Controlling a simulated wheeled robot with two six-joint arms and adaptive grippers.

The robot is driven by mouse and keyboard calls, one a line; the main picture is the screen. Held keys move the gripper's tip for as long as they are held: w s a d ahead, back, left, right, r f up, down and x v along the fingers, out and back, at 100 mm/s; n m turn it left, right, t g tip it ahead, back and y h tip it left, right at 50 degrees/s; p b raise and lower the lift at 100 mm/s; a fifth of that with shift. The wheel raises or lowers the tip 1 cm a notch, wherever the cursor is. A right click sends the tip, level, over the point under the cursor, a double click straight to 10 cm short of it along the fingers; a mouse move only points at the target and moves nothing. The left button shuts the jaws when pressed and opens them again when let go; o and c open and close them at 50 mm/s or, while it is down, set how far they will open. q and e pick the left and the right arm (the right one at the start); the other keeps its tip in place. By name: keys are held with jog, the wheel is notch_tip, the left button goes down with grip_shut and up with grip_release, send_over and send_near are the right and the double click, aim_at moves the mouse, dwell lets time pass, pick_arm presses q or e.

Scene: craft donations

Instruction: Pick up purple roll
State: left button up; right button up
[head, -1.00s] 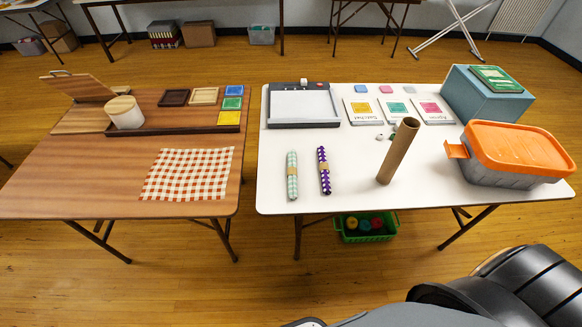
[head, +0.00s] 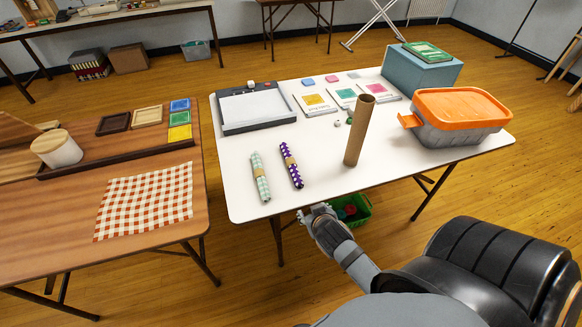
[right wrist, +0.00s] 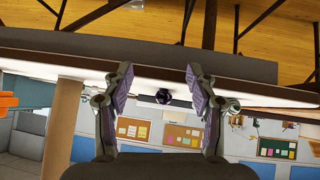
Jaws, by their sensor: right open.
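The purple roll (head: 291,166), dotted with white and with a tan band around its middle, lies near the front edge of the white table (head: 240,190). Beside it on the left lies a pale green roll (head: 260,177). My right gripper (head: 308,212) is just off the front edge of the white table, below and slightly right of the purple roll, apart from it. My left gripper is not in view.
A cardboard tube (head: 357,132) stands upright right of the rolls. An orange-lidded box (head: 462,110) sits farther right, and a paper trimmer (head: 255,110) lies behind the rolls. A green crate (head: 361,212) is under the table. The wooden table (head: 70,220) stands to the left.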

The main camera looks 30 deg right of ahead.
aim_at(298, 179)
jog(key=w+r+t, duration=0.3)
jog(key=w+r, duration=0.1)
jog(key=r, duration=0.1)
jog(key=shift+m+t, duration=0.4)
jog(key=shift+w+a+r+t, duration=0.1)
jog(key=shift+w+r+t, duration=0.05)
jog(key=shift+r+t, duration=0.15)
jog(key=x, duration=1)
jog(key=shift+w+d+f+p, duration=0.15)
jog(key=shift+d+f+p, duration=0.1)
jog(key=shift+p, duration=0.05)
jog(key=shift+r, duration=0.1)
jog(key=shift+c, duration=1)
grip_shut()
